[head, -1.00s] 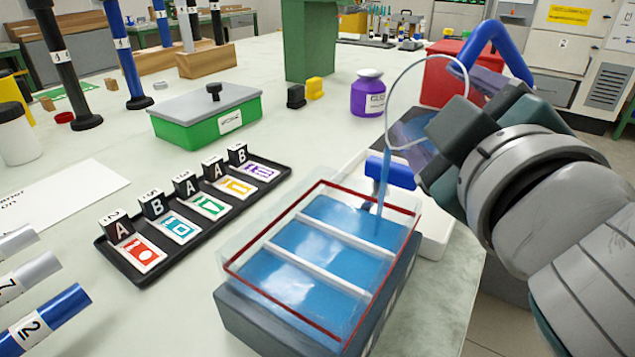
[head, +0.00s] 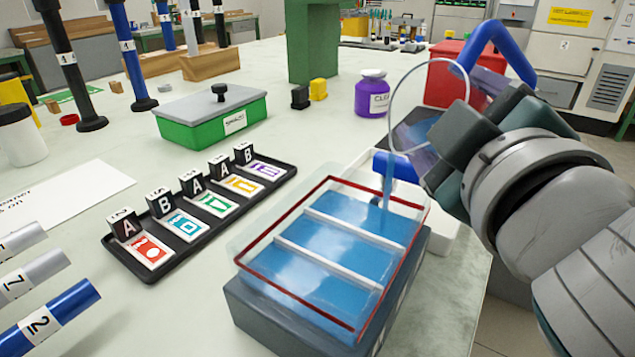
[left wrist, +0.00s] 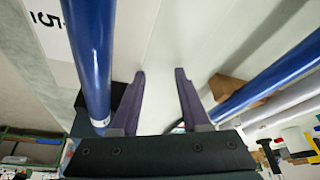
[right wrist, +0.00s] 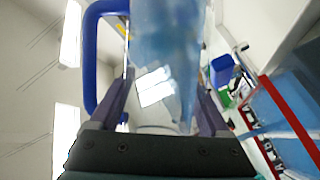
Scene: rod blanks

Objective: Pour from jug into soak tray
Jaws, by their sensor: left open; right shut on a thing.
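My right gripper (head: 452,140) is shut on the clear jug (head: 418,132), which has a blue handle (head: 497,48). The jug is tilted over the far right part of the soak tray, and a blue stream (head: 387,182) falls from its lip into the tray. The soak tray (head: 247,262) is clear with a red rim line and white cross bars, and holds blue liquid. It stands on a dark grey block. In the right wrist view the jug (right wrist: 165,50) fills the space between the fingers. My left gripper (left wrist: 160,95) is open and empty, seen only in the left wrist view.
A black rack (head: 160,262) with lettered blocks and coloured cards lies left of the tray. A green box (head: 205,120), a purple bottle (head: 372,95) and a red box (head: 440,80) stand farther back. Blue and grey rods (head: 45,320) are at the lower left.

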